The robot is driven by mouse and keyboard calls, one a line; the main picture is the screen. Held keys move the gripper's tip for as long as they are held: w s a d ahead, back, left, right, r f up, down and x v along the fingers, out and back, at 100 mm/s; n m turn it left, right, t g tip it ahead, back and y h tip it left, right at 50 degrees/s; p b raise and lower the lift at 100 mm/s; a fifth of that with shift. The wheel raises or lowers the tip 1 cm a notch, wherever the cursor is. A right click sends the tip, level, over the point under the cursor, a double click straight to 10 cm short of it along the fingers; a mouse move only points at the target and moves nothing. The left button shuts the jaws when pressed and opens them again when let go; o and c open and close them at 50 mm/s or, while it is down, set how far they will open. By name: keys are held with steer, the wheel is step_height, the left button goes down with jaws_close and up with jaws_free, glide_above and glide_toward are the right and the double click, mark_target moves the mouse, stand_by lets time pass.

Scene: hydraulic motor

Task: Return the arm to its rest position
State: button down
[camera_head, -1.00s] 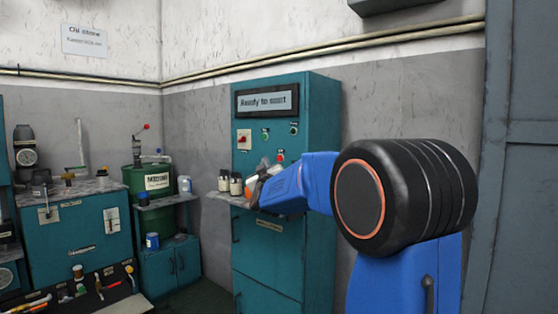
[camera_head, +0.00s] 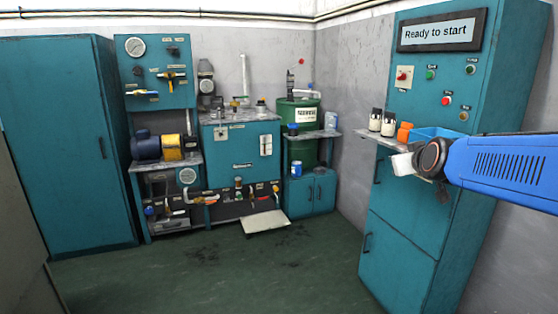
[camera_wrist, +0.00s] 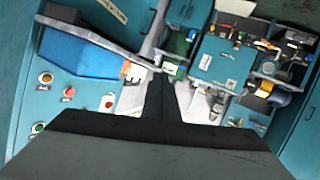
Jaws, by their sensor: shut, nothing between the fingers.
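My blue arm (camera_head: 505,168) reaches in from the right edge in the head view, in front of the teal control cabinet (camera_head: 418,240). Its dark round wrist joint is beside the cabinet's shelf. In the wrist view my gripper (camera_wrist: 162,80) shows as dark fingers close together, with nothing held. The fingers point over the shelf towards the floor and the benches beyond. In the head view the fingers are hard to make out against the cabinet.
Cabinet buttons (camera_head: 447,100) are just above. Teal benches and a green drum (camera_head: 298,115) stand farther back. The floor (camera_head: 200,275) at centre is open.

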steer(key=s+a+f+g, duration=0.2)
steer(key=s+f, duration=0.5)
steer(key=s, duration=0.4)
steer(key=s+a+f+m+g, duration=0.1)
steer(key=s+f+g, duration=0.3)
steer(key=s+f, duration=0.3)
steer(key=s+a+f+g+y, duration=0.1)
steer(key=s+f, duration=0.6)
steer(key=s, duration=0.9)
steer(key=shift+s+a+f+m+g, duration=0.2)
steer(key=shift+a+m+g, duration=0.2)
steer(key=shift+a+g, duration=0.6)
steer(key=shift+d, duration=0.2)
